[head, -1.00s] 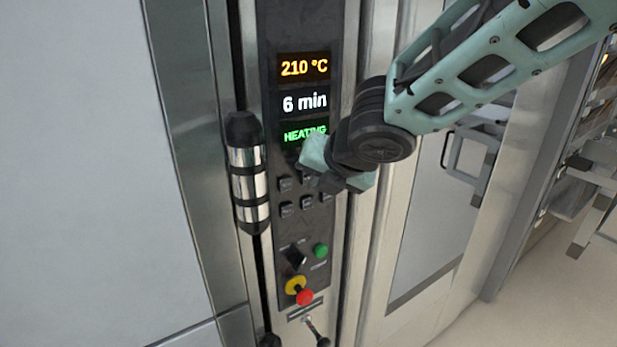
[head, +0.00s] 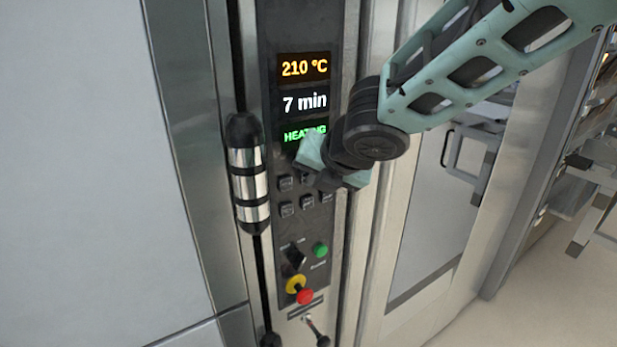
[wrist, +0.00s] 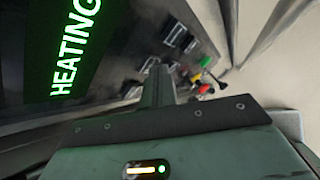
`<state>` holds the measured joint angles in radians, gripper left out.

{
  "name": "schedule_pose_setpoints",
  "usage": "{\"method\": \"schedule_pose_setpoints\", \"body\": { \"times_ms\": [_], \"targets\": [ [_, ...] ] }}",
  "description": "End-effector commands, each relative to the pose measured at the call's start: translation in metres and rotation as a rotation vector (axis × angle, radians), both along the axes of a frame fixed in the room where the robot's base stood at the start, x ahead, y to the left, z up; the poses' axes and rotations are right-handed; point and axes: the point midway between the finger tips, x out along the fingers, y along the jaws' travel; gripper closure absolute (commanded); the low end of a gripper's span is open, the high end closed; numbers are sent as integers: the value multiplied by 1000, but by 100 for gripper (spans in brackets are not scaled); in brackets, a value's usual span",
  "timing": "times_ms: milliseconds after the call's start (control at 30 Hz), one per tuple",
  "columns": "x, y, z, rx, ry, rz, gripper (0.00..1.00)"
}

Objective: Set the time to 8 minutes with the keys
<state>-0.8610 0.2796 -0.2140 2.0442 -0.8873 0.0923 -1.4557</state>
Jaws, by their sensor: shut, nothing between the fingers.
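The oven's control panel (head: 270,225) stands upright in the middle of the head view. Its time display (head: 304,102) reads 7 min, under a temperature display (head: 304,67) of 210 °C. A green HEATING display (head: 297,135) is partly covered by my wrist; it also shows in the wrist view (wrist: 68,50). Below are two rows of dark keys (head: 287,209); the upper row is partly hidden behind my gripper. My gripper (wrist: 160,72) is shut and empty, its fingertips close to the keys. I cannot tell whether they touch a key.
Below the keys are a dark rotary switch (head: 295,258), a green button (head: 320,250) and a red button on a yellow collar (head: 305,297). A black and chrome handle (head: 247,172) stands left of the panel. A rack (head: 597,190) is at the far right.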

Motion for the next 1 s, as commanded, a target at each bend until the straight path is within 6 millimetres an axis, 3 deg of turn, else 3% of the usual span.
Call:
{"method": "schedule_pose_setpoints", "body": {
  "times_ms": [1000],
  "targets": [
    [-13,-10,0,1,-1,-1,100]
  ]
}}
